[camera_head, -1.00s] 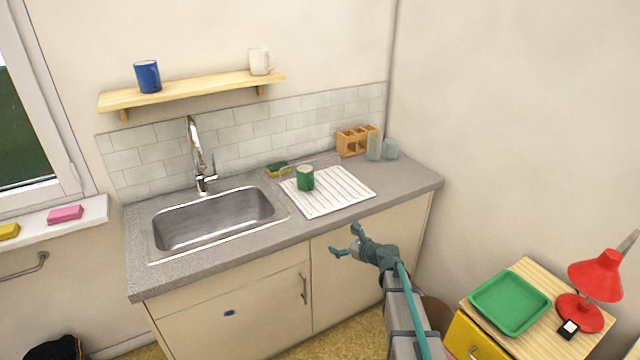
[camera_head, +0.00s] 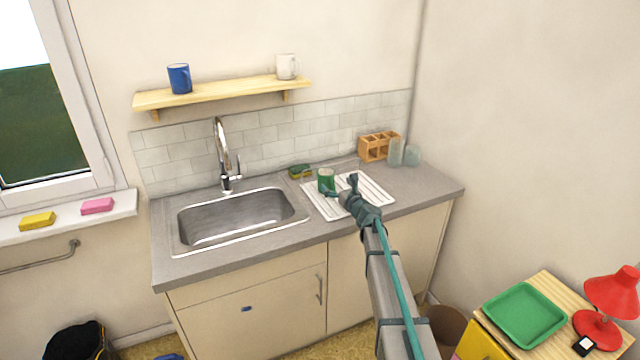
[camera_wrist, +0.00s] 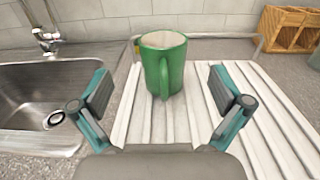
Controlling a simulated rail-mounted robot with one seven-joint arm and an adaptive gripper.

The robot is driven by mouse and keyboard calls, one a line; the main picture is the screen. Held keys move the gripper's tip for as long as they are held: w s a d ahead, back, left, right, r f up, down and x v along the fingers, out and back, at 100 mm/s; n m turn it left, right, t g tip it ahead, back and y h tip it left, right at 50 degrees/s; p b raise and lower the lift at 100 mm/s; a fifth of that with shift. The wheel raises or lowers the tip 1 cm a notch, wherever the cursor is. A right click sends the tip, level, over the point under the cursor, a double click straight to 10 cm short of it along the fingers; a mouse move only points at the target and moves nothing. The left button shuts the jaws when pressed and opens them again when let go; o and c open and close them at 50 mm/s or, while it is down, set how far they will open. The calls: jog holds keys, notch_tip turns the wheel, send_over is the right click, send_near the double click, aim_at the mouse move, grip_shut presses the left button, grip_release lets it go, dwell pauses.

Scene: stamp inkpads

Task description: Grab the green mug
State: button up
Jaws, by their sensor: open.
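The green mug (camera_head: 326,180) stands upright on the white ribbed drainboard (camera_head: 381,196), right of the sink. In the wrist view the mug (camera_wrist: 163,65) is ahead of my gripper, roughly centred between the fingers, with its handle facing me and its white inside showing. My gripper (camera_head: 343,187) is over the drainboard, close to the mug on the near side. In the wrist view my gripper (camera_wrist: 167,92) has its two fingers spread wide with nothing between them. No contact with the mug shows.
The steel sink (camera_head: 240,216) with its tap (camera_head: 221,150) lies left of the drainboard. Behind are a sponge (camera_head: 300,171), a wooden holder (camera_head: 378,146) and two glasses (camera_head: 396,152). A blue mug (camera_head: 179,78) and a white mug (camera_head: 286,66) stand on the shelf (camera_head: 220,94).

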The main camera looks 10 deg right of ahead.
aim_at(330, 177)
jog(key=p+x, duration=0.3)
jog(key=x, duration=0.6)
jog(key=shift+w+d+p, duration=0.1)
jog(key=shift+d+p, duration=0.05)
jog(key=shift+p, duration=0.15)
jog(key=c, duration=1.2)
jog(key=shift+c, duration=1.3)
jog(key=shift+r, duration=0.1)
